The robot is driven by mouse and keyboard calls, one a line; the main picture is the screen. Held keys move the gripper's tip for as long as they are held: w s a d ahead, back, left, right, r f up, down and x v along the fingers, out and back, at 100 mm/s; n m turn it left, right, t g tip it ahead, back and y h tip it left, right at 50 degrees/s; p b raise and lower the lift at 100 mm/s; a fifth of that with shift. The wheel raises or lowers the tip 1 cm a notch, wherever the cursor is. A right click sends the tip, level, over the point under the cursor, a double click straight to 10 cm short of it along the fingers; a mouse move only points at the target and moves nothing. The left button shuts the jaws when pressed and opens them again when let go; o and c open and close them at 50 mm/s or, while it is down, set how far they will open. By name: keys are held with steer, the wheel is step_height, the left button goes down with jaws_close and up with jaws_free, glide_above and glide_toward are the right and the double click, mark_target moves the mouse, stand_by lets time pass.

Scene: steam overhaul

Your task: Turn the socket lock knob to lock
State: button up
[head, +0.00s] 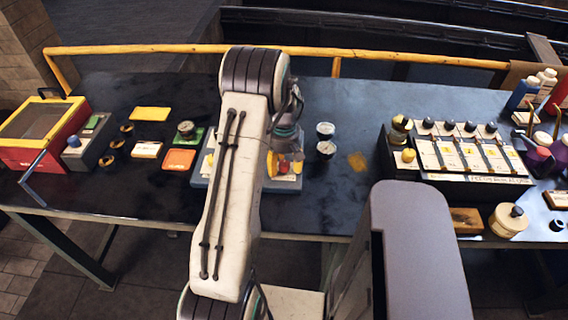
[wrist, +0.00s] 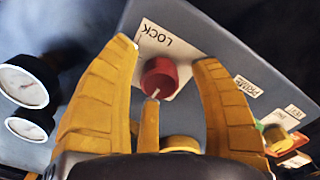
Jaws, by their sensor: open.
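The red socket lock knob (wrist: 158,77) sits on a grey panel (wrist: 205,40), beside a white label reading LOCK (wrist: 157,38). A small pale mark shows on the knob's lower edge, on the side away from that word. My gripper (wrist: 168,56) is open, its yellow fingers on either side of the knob in the wrist view. I cannot tell whether they touch it. A yellow post and a round yellow part (wrist: 180,144) show lower down between the fingers. In the head view my gripper (head: 288,160) is over the panel (head: 285,187), and my arm hides much of it.
Two white gauges (head: 325,139) stand right of the panel. An orange tray (head: 179,160) and a small gauge on a green base (head: 187,132) lie left. A lever box (head: 470,155) stands further right. A yellow rail (head: 400,60) runs behind the dark bench.

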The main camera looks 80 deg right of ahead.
steer(key=shift+o, duration=0.2)
jaws_close()
stand_by(0.5)
